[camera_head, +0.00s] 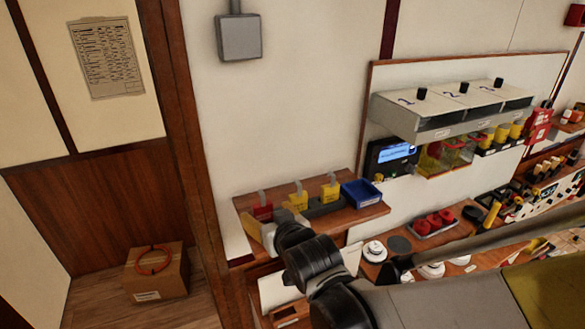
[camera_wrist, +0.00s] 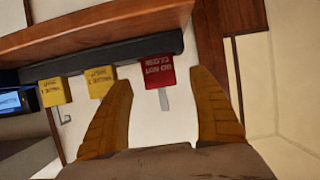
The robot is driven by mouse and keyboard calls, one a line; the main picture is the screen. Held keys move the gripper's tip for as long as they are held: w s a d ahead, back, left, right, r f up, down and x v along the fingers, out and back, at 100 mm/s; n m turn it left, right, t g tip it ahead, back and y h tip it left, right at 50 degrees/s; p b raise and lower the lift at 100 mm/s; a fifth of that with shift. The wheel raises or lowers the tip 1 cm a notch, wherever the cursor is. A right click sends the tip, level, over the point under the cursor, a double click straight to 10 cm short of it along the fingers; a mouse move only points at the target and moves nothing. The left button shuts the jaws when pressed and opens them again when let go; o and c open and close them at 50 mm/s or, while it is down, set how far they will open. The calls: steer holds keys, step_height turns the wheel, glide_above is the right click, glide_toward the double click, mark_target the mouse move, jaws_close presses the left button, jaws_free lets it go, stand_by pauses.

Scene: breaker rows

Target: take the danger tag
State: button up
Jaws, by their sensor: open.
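A red tag (camera_wrist: 160,70) with white lettering, which reads upside down in the wrist view, sits at the end of a dark rack strip (camera_wrist: 120,53). A pale hook or shank sticks out from the tag. My gripper (camera_wrist: 163,84) is open, with one yellow finger on each side of the tag and a gap on both sides. In the head view the red tag (camera_head: 262,211) stands at the left end of a small wooden shelf, and my gripper (camera_head: 258,228) is close in front of it, its fingers partly hidden by my wrist.
Two yellow tags (camera_wrist: 78,88) stand beside the red one on the same rack. A blue bin (camera_head: 361,193) is at the shelf's right end. The wooden shelf (camera_wrist: 100,27) edge runs close by the rack. A wooden post (camera_head: 190,150) stands to the left.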

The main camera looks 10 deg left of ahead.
mark_target(264, 212)
steer(key=x, duration=0.4)
steer(key=shift+f, duration=0.2)
steer(key=shift+s, duration=0.1)
steer(key=shift+d, duration=0.1)
steer(key=c, duration=1.3)
